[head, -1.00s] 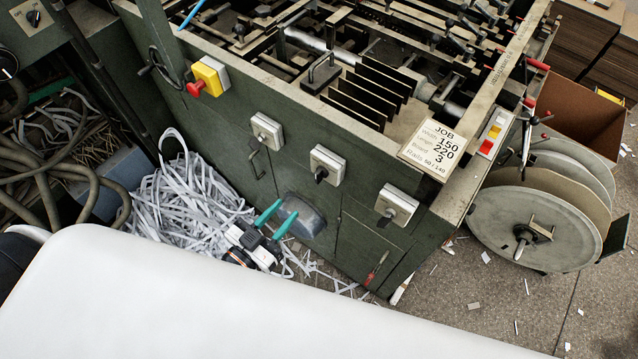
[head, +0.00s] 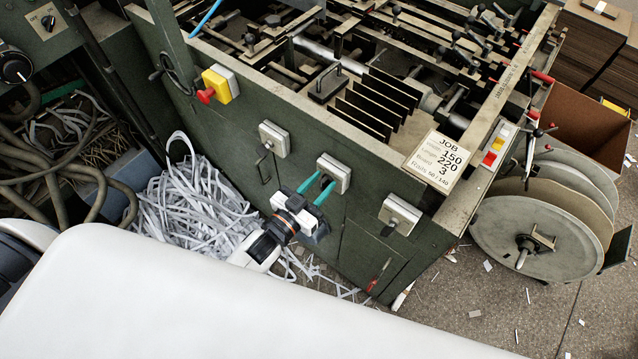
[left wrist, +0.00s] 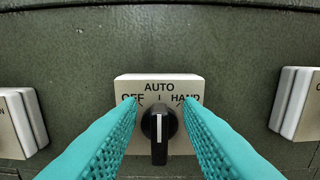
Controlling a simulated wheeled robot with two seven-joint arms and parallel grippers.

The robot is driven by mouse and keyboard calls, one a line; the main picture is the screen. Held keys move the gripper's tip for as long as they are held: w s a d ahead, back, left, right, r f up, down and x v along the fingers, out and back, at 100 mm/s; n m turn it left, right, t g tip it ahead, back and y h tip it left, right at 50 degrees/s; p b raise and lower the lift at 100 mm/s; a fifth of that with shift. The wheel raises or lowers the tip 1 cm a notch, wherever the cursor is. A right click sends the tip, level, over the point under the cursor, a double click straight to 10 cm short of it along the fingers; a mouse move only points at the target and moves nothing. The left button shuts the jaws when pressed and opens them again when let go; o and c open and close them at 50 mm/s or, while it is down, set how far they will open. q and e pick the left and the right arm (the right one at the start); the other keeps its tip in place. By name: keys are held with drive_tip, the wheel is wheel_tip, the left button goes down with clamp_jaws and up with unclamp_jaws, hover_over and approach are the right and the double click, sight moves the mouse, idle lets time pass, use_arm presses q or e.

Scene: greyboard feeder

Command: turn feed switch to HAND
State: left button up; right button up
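The feed switch is a pale plate (head: 335,171) in the middle of three on the green machine's side. The left wrist view shows it close, marked OFF, AUTO and HAND, with a black knob (left wrist: 159,134). The knob is upright, its white line at the top under AUTO. HAND is at the upper right of the plate. My left gripper (head: 318,186) is in front of this switch. Its two teal fingers (left wrist: 160,108) are open, one either side of the knob, with gaps and nothing between them gripped. My right gripper is in neither view.
Similar switch plates stand to the left (head: 274,138) and right (head: 400,214). A yellow box with a red button (head: 219,84) is farther left. A job card (head: 437,161) sits at the machine's top edge. Shredded paper strips (head: 190,208) lie on the floor by the machine.

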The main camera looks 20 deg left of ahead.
use_arm(q)
drive_tip(key=c, duration=0.7)
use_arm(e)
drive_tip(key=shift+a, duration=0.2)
use_arm(q)
drive_tip(key=shift+m, duration=0.3)
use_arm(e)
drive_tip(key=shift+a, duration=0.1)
use_arm(q)
drive_tip(key=m, duration=0.4)
drive_tip(key=shift+s+d+f, duration=0.15)
drive_tip(key=shift+d, duration=0.2)
drive_tip(key=shift+d+f+m+b, duration=0.1)
drive_tip(key=shift+m+b, duration=0.1)
drive_tip(key=shift+m, duration=0.85)
drive_tip(key=shift+d+f+m+b, duration=0.1)
drive_tip(key=shift+m+b, duration=0.05)
drive_tip(key=shift+m, duration=0.9)
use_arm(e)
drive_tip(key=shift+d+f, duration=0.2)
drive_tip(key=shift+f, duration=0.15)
use_arm(q)
drive_tip(key=o, duration=0.7)
